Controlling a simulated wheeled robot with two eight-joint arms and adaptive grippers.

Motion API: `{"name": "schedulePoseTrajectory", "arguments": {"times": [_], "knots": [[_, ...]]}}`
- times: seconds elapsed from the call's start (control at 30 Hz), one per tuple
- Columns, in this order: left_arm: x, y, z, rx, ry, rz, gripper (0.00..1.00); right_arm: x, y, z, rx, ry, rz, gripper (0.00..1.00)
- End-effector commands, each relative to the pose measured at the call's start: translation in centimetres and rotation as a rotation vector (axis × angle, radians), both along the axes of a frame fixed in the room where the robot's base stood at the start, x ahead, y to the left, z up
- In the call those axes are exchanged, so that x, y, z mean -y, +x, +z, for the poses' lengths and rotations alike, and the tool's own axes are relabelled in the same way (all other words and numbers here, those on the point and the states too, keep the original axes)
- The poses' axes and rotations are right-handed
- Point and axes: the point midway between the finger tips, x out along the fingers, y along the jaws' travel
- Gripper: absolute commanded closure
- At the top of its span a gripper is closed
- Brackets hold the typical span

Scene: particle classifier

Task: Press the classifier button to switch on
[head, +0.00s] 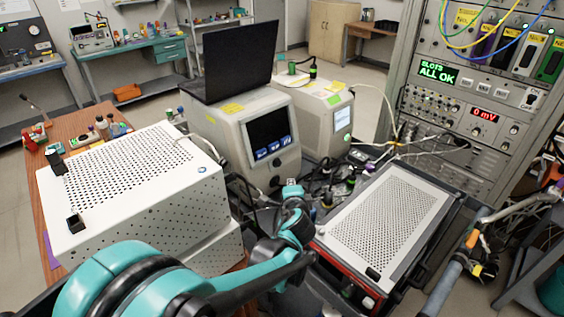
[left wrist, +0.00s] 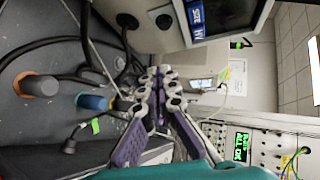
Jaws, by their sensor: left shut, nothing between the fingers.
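A beige instrument (head: 222,135) with a dark screen (head: 268,135) stands at the middle of the head view. A round black knob (head: 275,181) is on its front below the screen. I cannot tell which is the classifier. My left gripper (head: 326,193) is to the right of the beige instrument's front, partly lost among cables. In the left wrist view its purple fingers (left wrist: 156,73) are shut and empty; the screen (left wrist: 222,14) is at top. My right gripper is not visible.
A perforated grey unit (head: 385,225) lies right of my left arm. A rack (head: 470,100) with an "ALL OK" display stands at right. A black laptop (head: 228,58) sits on the beige instrument. Cables crowd the gap between the units. Open floor shows at the back.

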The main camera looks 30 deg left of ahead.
Motion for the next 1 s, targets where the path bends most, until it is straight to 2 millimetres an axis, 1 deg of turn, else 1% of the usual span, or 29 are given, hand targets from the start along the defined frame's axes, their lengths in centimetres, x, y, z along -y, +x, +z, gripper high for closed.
{"name": "schedulePoseTrajectory", "arguments": {"times": [0.03,0.1,0.2,0.3,0.37,0.43,0.57,0.87,1.0], "knots": [[-0.1,1.5,0.0,-0.001,0.085,-0.029,1.00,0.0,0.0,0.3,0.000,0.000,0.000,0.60],[-0.2,3.3,-0.1,-0.006,0.209,-0.071,1.00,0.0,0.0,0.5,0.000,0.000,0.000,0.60],[-0.1,5.3,-0.6,-0.015,0.368,-0.120,1.00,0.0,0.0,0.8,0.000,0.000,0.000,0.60],[0.1,6.7,-1.1,-0.025,0.495,-0.159,1.00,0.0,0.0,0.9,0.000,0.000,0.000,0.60],[0.3,7.3,-1.4,-0.030,0.554,-0.178,1.00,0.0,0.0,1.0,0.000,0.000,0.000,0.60],[0.4,7.7,-1.7,-0.036,0.604,-0.193,1.00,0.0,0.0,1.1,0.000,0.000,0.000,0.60],[0.6,8.1,-1.9,-0.041,0.651,-0.207,1.00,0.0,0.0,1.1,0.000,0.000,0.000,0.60],[0.6,8.1,-2.0,-0.042,0.656,-0.209,1.00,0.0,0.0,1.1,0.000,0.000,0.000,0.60],[0.2,8.2,-2.1,-0.042,0.655,-0.207,1.00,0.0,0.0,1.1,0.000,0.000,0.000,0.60]]}}
